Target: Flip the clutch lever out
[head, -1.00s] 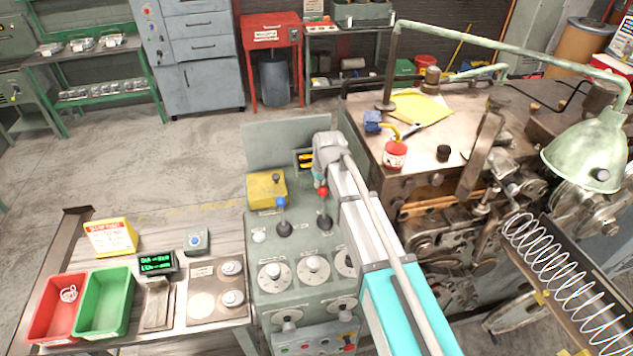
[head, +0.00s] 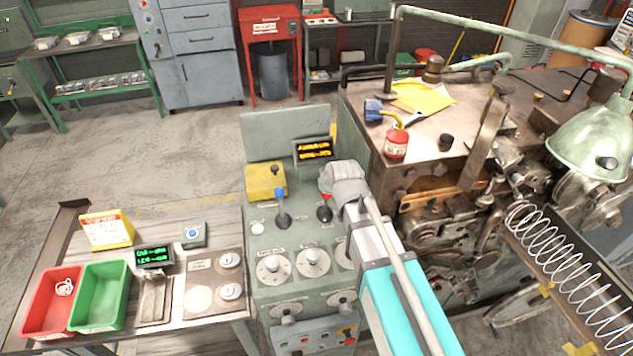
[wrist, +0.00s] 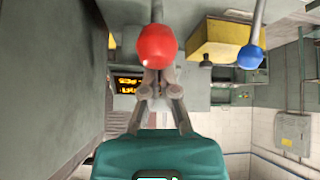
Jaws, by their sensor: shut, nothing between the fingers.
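Two levers stand on the grey-green control panel: one with a red knob (wrist: 157,46) and one with a blue knob (head: 279,192). I cannot read which is labelled the clutch. The red-knobbed lever's dark base (head: 325,213) shows in the head view, its knob mostly hidden by my gripper. The blue knob also shows in the wrist view (wrist: 249,57). My gripper (wrist: 157,82) is shut and empty, right at the red knob. The knob overlaps the fingertips in the wrist view; I cannot tell whether they touch. The gripper also shows in the head view (head: 340,178).
An amber display (head: 314,150) and a yellow box (head: 265,181) stand behind the levers. Dials (head: 312,262) lie in front. The coiling machine (head: 440,190) is close on the right. A bench with red (head: 50,301) and green bins (head: 100,297) is left.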

